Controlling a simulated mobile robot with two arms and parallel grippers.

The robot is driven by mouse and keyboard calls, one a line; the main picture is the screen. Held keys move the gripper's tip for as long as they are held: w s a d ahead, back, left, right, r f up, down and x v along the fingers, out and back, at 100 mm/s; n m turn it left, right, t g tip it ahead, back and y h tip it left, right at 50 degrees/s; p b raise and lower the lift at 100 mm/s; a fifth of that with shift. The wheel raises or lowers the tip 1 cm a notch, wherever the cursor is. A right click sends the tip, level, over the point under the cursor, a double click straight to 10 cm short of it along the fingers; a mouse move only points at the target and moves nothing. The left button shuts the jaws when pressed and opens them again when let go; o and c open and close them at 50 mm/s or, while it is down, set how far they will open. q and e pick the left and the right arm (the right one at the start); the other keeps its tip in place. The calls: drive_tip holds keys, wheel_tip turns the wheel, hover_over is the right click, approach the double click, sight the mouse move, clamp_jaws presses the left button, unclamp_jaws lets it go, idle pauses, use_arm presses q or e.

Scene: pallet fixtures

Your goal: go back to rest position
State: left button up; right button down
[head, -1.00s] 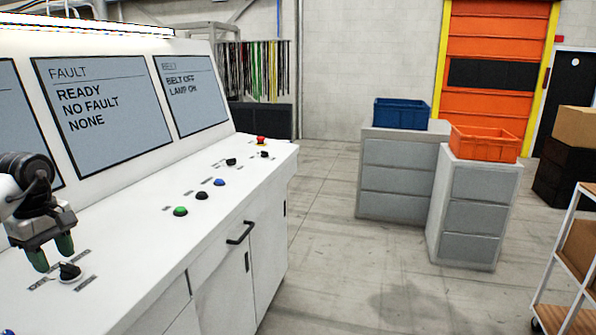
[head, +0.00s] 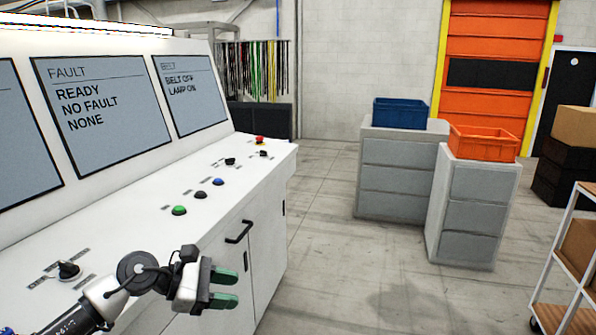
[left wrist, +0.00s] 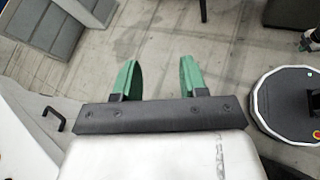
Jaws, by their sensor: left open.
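My left gripper (head: 226,287) is in front of the white control console (head: 120,240), near its front edge in the head view, with green fingertips pointing right. It is open and empty. In the left wrist view its two green fingers (left wrist: 157,80) stand apart above bare floor. A black rotary knob (head: 68,270) on the console's top lies to the left of the gripper, clear of it.
A black door handle (head: 240,233) on the console front is just above and right of the gripper. Grey cabinets (head: 395,190) hold a blue crate (head: 400,113) and an orange crate (head: 483,143). A white shelf rack (head: 560,255) stands at right. The floor between is clear.

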use_arm(q)
drive_tip(key=s+d+r+n+t+h, duration=0.35)
drive_tip(key=d+n+t+h, duration=0.35)
drive_tip(key=n, duration=0.6)
drive_tip(key=s+a+f+n+t+y, duration=0.2)
drive_tip(key=s+a+f+n+y, duration=0.3)
drive_tip(key=n+y, duration=0.7)
drive_tip(key=s+a+f+n+t+y, duration=0.25)
drive_tip(key=a+f+n+y, duration=0.45)
drive_tip(key=n, duration=1)
drive_tip(key=s+a+f+n+g, duration=0.1)
drive_tip(key=s+f+n+g, duration=0.45)
drive_tip(key=s, duration=0.55)
drive_tip(key=s+a+f+n+g, duration=0.1)
drive_tip(key=s+f+n+g, duration=0.5)
drive_tip(key=s, duration=0.5)
wheel_tip(320, 180, down, 28)
drive_tip(key=s+m+g, duration=0.1)
drive_tip(key=m, duration=0.1)
drive_tip(key=s+a+f+g, duration=0.1)
drive_tip(key=s+a+f, duration=0.1)
drive_tip(key=s+f, duration=1.2)
drive_tip(key=shift+s+a+f+g+y, duration=0.3)
drive_tip(key=shift+s+a, duration=0.05)
drive_tip(key=shift+s, duration=0.55)
